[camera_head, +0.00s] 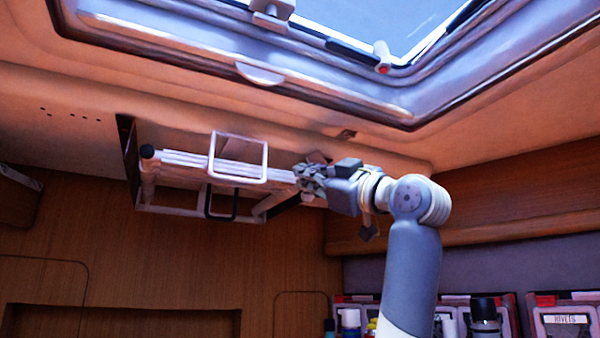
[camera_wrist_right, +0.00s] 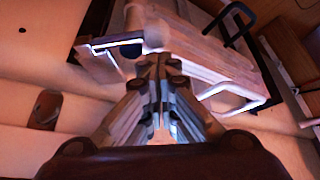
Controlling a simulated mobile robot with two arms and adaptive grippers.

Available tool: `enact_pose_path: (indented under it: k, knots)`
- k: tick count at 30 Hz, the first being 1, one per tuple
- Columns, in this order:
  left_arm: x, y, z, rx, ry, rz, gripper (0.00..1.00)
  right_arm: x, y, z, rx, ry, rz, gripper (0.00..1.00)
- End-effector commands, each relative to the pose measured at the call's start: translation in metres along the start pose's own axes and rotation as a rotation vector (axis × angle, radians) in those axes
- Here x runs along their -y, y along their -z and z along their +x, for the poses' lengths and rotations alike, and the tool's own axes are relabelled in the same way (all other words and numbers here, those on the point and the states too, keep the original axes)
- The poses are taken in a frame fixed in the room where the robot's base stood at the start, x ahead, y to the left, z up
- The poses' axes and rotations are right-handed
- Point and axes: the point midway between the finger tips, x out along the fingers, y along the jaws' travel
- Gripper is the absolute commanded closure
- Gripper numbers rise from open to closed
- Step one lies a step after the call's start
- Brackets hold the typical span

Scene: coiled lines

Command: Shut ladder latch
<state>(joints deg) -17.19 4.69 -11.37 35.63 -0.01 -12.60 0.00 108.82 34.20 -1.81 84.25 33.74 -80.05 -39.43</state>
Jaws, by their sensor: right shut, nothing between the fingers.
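A folded white ladder (camera_head: 185,160) is stowed under the ceiling, left of centre in the head view. It also shows in the wrist view (camera_wrist_right: 195,55). A white square loop (camera_head: 238,180) stands across its rails, and a black loop (camera_head: 208,203) hangs below. I cannot tell for certain which part is the latch. My right gripper (camera_head: 303,178) is at the ladder's right end, with its fingers shut and empty. In the wrist view the closed fingertips (camera_wrist_right: 160,62) overlap the ladder's end; I cannot tell whether they touch it. My left gripper is not in view.
A roof hatch frame (camera_head: 300,72) is above the ladder. A wooden wall (camera_head: 110,268) lies behind. Bottles (camera_head: 484,315) and boxes (camera_head: 562,318) stand at the lower right. Open air is below the ladder.

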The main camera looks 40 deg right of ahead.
Motion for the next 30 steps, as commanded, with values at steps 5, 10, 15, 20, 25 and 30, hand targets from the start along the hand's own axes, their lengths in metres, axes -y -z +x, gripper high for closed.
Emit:
enact_pose_path:
  k: [5,10,15,20,25,30]
  knots:
    - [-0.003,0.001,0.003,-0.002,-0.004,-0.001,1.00,0.001,-0.003,-0.002,0.001,-0.001,0.000,1.00]
    - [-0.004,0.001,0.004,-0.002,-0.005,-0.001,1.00,0.001,-0.004,-0.002,0.000,-0.001,0.000,1.00]
    - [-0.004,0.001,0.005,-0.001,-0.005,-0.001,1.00,0.002,-0.006,-0.003,0.000,0.000,0.000,1.00]
    - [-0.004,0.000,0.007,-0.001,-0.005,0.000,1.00,0.002,-0.008,-0.004,0.000,-0.001,0.000,1.00]
    - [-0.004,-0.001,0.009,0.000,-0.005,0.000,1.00,0.002,-0.010,-0.005,0.001,-0.001,-0.001,1.00]
    - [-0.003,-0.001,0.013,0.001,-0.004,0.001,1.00,0.003,-0.015,-0.008,0.002,-0.002,-0.001,1.00]
